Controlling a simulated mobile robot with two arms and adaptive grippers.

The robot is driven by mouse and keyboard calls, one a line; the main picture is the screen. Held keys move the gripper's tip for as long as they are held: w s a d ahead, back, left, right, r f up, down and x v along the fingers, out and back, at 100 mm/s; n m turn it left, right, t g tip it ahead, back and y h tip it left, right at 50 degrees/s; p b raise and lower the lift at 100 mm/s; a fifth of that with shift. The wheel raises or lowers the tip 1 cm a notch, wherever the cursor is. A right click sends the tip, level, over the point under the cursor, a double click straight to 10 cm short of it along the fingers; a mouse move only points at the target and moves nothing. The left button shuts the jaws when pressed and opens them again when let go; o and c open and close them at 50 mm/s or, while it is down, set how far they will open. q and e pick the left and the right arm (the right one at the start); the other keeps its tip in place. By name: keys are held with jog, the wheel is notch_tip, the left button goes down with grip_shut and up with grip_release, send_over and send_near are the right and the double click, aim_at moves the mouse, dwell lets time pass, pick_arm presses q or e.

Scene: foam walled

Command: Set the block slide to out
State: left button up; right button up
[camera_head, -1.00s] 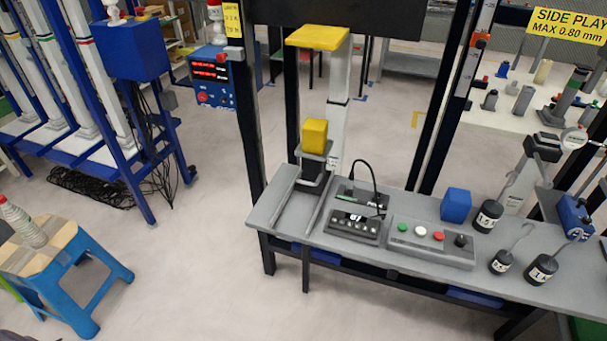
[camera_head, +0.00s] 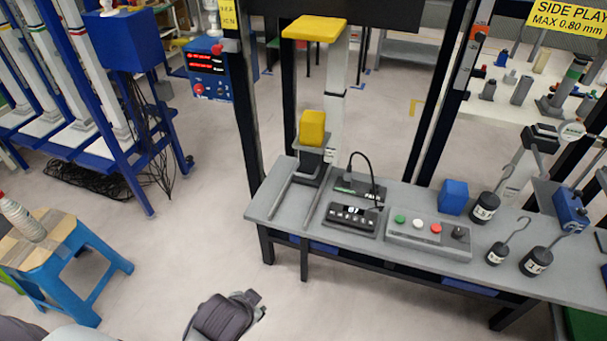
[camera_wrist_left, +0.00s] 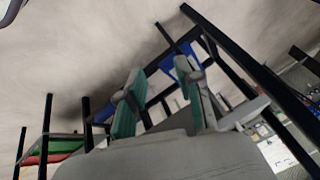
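The block slide is at the left end of the grey bench. Its yellow block (camera_head: 312,128) sits upright on a dark carriage (camera_head: 309,165) at the far end of two parallel rails (camera_head: 319,203). The rails in front of the carriage are bare. My left gripper (camera_head: 256,304) is low at the bottom of the head view, in front of the bench and well away from the block. In the left wrist view, the fingers of the left gripper (camera_wrist_left: 158,90) are apart with nothing between them. My right gripper is in neither view.
A control box with coloured buttons (camera_head: 430,238), a dark keypad (camera_head: 350,219), a blue cube (camera_head: 454,197) and hooked weights (camera_head: 536,262) stand on the bench (camera_head: 262,206). A blue stool (camera_head: 75,265) is at left. Frame posts rise behind the bench. Floor between is clear.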

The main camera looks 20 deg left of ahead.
pick_arm(q)
jog(key=w+r+m+t, duration=0.5)
jog(key=w+r, duration=0.3)
jog(key=w, duration=0.3)
jog(key=m+t+h, duration=0.1)
jog(key=m+t, duration=0.3)
jog(key=m, duration=0.5)
send_near(304, 175)
jog(key=shift+t, duration=0.3)
jog(key=x, duration=0.7)
jog(key=f+x, duration=0.1)
jog(key=x, duration=0.2)
jog(key=shift+a, duration=0.1)
grip_shut()
